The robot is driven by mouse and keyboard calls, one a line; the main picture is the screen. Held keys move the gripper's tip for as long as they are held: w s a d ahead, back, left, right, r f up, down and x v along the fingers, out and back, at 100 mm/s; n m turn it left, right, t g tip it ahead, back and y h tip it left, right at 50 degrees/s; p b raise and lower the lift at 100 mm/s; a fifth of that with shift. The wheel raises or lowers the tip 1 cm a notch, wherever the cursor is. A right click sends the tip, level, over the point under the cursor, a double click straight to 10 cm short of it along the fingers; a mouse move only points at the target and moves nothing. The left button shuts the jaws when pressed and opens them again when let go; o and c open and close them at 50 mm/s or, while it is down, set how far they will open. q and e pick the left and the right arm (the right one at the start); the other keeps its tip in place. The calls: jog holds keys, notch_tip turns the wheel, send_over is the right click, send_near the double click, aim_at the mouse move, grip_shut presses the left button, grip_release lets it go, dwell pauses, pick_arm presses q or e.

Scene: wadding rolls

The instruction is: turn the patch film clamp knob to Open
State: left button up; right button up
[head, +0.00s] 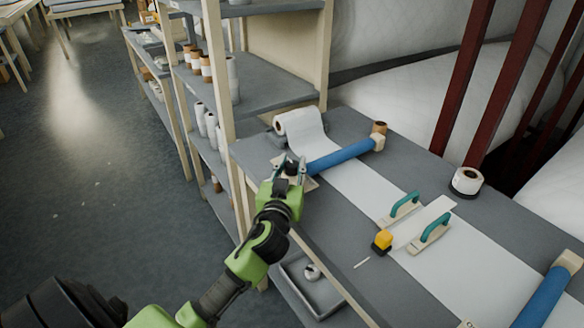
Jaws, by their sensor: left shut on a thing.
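My left gripper (292,165) is at the near left end of the blue roller bar (343,156), over a pale block on the grey table (352,122). Its two fingers are shut on a small dark part between them, which looks like the clamp knob. The gripper hides most of it, so its pointer and any Open mark cannot be read. The blue bar lies across the white film strip (362,190) just beyond the gripper. My right gripper is not in view.
A white roll (297,122) lies behind the bar. Two green handles (404,204) (430,232), a yellow-topped block (382,240) and a tape roll (466,181) are on the table. A second blue bar (543,298) is at lower right. A grey tray (312,285) is below; shelves (262,80) stand behind.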

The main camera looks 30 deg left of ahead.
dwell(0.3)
pick_arm(q)
jog(key=o, duration=1.1)
jog(key=shift+o, duration=0.2)
jog(key=v, duration=1.2)
